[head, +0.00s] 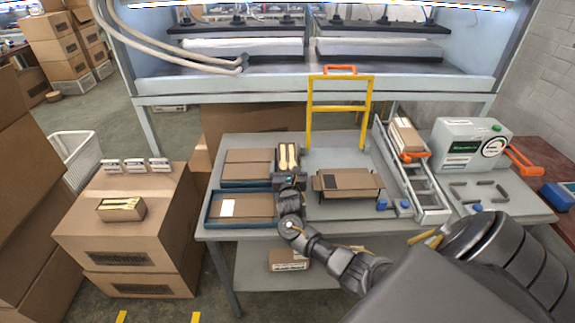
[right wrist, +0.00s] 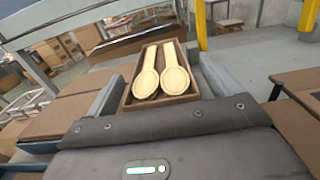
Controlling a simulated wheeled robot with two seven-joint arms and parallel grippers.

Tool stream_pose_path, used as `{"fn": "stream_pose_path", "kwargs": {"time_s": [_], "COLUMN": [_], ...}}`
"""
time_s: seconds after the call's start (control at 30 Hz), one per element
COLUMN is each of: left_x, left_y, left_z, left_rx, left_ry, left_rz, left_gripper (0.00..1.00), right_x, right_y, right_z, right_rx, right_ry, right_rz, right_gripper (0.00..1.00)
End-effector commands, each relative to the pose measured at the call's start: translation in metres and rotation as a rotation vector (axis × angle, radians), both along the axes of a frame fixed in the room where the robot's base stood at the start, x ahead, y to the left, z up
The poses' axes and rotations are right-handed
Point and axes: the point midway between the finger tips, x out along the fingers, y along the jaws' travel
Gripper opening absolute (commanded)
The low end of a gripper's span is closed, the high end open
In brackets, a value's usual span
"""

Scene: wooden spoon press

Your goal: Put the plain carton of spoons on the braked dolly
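A small open carton (head: 288,152) with pale wooden spoons stands in front of my right gripper (head: 289,177). In the right wrist view the carton (right wrist: 127,100) lies between the two grey fingers, with two spoons showing, and the gripper looks shut on it. The grey dolly (head: 335,157) with a yellow handle (head: 340,108) and blue wheel parts is right of the gripper. A brown carton (head: 360,181) with a dark patch lies on it. A plain flat carton (head: 247,160) and a white-labelled one (head: 255,205) lie in blue trays at left. My left gripper is not in view.
A roller ramp (head: 432,203) with a box (head: 406,135) stands right of the dolly, then a green-white machine (head: 470,145). Another open spoon carton (head: 120,215) sits on stacked boxes at left. The press frame (head: 300,93) spans the back. Bare dolly surface shows behind its carton.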

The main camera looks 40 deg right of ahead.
Motion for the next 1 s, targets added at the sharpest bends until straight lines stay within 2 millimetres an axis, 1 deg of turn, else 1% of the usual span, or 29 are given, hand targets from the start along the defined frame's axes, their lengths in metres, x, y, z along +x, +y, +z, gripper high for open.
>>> {"fn": "stream_pose_path", "kwargs": {"time_s": [0.03, 0.3, 0.4, 0.63, 0.73, 0.87, 0.97, 1.0], "left_x": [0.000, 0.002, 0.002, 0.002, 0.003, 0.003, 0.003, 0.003], "left_y": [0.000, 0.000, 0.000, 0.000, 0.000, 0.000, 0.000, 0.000], "left_z": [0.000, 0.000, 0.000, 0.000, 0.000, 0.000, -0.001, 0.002], "left_rx": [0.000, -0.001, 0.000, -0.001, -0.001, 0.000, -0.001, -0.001], "left_ry": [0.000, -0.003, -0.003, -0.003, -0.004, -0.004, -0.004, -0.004], "left_rz": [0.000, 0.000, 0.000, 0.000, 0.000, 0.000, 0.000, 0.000], "left_gripper": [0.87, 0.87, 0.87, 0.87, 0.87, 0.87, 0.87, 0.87], "right_x": [0.000, 0.000, 0.000, 0.000, 0.000, 0.000, 0.000, -0.004], "right_y": [0.000, 0.000, 0.000, 0.000, 0.000, 0.000, 0.000, 0.000], "right_z": [0.000, 0.000, 0.001, 0.001, 0.005, 0.017, 0.033, 0.038], "right_rx": [0.000, 0.000, 0.000, 0.000, -0.001, -0.001, -0.003, -0.002], "right_ry": [0.000, 0.000, -0.002, -0.002, -0.003, -0.005, -0.007, -0.005], "right_rz": [0.000, 0.000, 0.000, 0.000, 0.000, 0.001, 0.001, 0.000], "right_gripper": [0.82, 0.46, 0.35, 0.35, 0.35, 0.35, 0.35, 0.35]}}
